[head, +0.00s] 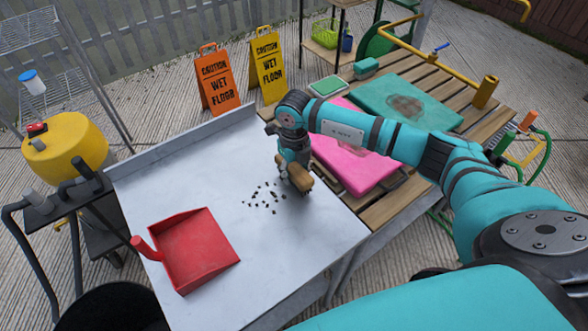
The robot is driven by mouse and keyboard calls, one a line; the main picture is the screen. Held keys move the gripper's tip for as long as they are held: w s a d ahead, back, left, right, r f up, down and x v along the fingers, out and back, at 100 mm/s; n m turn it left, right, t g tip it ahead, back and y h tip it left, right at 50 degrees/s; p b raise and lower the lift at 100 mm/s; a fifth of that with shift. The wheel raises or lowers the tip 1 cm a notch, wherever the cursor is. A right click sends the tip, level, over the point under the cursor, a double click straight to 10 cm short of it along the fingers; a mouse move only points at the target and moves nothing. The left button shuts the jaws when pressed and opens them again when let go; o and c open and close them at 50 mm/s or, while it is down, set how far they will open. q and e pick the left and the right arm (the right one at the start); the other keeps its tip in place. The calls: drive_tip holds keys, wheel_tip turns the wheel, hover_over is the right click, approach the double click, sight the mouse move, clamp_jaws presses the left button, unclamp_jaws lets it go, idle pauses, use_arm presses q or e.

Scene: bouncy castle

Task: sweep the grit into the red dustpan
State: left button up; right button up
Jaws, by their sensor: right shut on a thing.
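The red dustpan (200,252) lies on the left front part of the grey metal table (300,245), with its handle towards the left. The grit (262,197) is a loose scatter of small dark bits near the middle of the table, to the right of and beyond the dustpan. My right gripper (294,178) points down just right of the grit. It is shut on a brush (299,187) with a tan body, held at or close to the table top; I cannot tell if it touches. The gripper partly hides the brush. My left gripper is not in view.
A slatted wooden table (385,212) with pink (355,160) and green (408,103) pads adjoins on the right. Orange (217,82) and yellow (267,65) wet floor signs stand behind. A yellow rounded machine (65,150) stands at left. The metal table between dustpan and grit is clear.

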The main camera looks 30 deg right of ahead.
sight(270, 197)
drive_tip(key=shift+w+f, duration=0.1)
drive_tip(key=shift+f, duration=0.45)
drive_tip(key=shift+f+b, duration=0.2)
drive_tip(key=shift+b, duration=0.2)
drive_tip(key=shift+a+r, duration=0.1)
drive_tip(key=shift+a, duration=0.05)
drive_tip(key=shift+s+a+p, duration=0.15)
drive_tip(key=shift+a, duration=0.7)
drive_tip(key=shift+s+a+p, duration=0.15)
drive_tip(key=shift+a, duration=0.85)
drive_tip(key=shift+a, duration=0.1)
drive_tip(key=shift+s+a, duration=0.15)
drive_tip(key=shift+a, duration=0.8)
drive_tip(key=shift+s+a, duration=0.1)
drive_tip(key=shift+a, duration=0.8)
